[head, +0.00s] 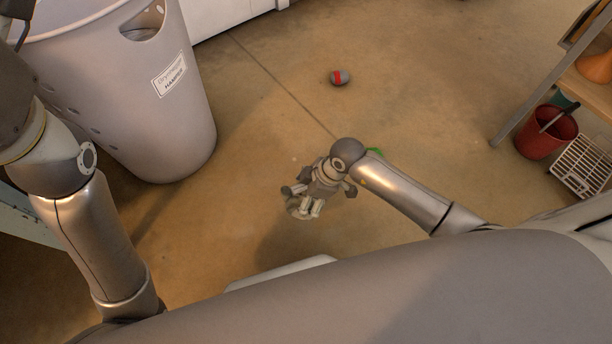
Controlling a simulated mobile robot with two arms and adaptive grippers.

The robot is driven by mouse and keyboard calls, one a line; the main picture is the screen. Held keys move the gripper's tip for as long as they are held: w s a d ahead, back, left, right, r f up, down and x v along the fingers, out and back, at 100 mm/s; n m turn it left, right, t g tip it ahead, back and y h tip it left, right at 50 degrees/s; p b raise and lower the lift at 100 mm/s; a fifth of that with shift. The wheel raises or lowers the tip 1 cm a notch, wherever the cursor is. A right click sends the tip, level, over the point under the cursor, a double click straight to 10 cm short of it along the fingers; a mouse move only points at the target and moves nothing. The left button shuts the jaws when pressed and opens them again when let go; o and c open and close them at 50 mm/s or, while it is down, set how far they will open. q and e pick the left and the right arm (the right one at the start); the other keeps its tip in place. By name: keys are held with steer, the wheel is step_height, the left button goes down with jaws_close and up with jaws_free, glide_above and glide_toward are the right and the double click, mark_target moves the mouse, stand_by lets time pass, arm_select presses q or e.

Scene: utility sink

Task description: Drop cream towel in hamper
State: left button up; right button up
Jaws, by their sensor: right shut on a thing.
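My right gripper (303,204) is low over the floor near the middle of the head view. It is shut on a small pale, beige bundle (297,211), which looks like the cream towel; the fingers hide much of it. The hamper (120,95) is a tall grey bin with a label on its side, at the upper left. The right gripper and bundle are apart from it, to its lower right. My left arm reaches up the left edge in front of the hamper. Only a grey and dark part at the top left corner may belong to the left gripper; its fingers cannot be made out.
A grey object with a red band (340,77) lies on the floor beyond the right gripper. At the right are a shelf (540,95), a red bucket (545,135) and a white wire rack (582,165). Floor between hamper and right gripper is clear.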

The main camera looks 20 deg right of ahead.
steer(key=shift+s+a+r+p, duration=0.2)
steer(key=shift+s+r+p, duration=0.1)
steer(key=shift+s, duration=0.2)
steer(key=shift+s+a+r+p, duration=0.2)
steer(key=shift+s+p, duration=0.05)
steer(key=shift+s, duration=0.3)
steer(key=shift+s+a+r+p, duration=0.2)
steer(key=shift+s+r+p, duration=0.1)
steer(key=shift+s, duration=0.2)
